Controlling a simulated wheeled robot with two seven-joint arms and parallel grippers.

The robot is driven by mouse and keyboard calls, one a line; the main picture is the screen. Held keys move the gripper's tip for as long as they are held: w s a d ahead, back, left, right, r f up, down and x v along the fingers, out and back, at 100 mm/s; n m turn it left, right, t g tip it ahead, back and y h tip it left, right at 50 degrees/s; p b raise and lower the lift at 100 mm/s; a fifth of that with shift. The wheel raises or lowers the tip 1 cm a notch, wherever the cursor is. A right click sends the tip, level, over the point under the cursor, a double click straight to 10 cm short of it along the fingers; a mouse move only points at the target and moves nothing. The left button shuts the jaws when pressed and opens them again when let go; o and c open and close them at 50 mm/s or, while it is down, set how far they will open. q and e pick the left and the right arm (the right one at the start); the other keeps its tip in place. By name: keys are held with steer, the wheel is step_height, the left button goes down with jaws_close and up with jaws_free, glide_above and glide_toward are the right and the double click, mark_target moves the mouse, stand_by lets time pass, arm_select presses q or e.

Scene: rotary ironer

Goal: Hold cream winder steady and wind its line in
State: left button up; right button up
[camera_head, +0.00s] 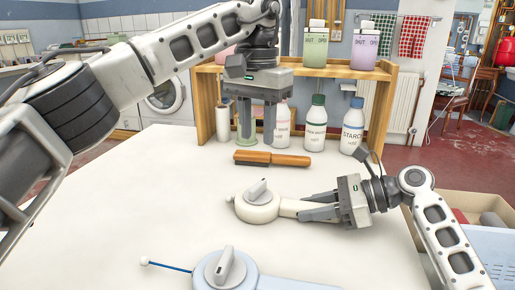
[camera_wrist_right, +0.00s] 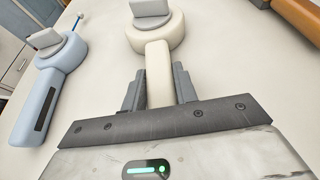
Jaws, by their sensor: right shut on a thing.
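The cream winder (camera_head: 258,208) lies on the white table with a grey crank knob (camera_head: 258,190) on its round top. A small pale bead (camera_head: 230,197) sits close at its left edge; I see no length of line there. My right gripper (camera_head: 305,208) is shut on the winder's handle, which also shows between its fingers in the right wrist view (camera_wrist_right: 158,75). My left gripper (camera_head: 256,138) points down with its fingers apart and empty, above the table behind the winder, in front of the shelf.
A pale blue winder (camera_head: 240,277) lies in front, its blue line (camera_head: 170,266) out to a white bead. A wooden-handled brush (camera_head: 272,158) lies behind the cream winder. Bottles (camera_head: 315,125) stand by the wooden shelf (camera_head: 376,120). The table's left (camera_head: 130,190) is clear.

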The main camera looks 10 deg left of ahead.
stand_by(0.4)
steer(key=o, duration=1.1)
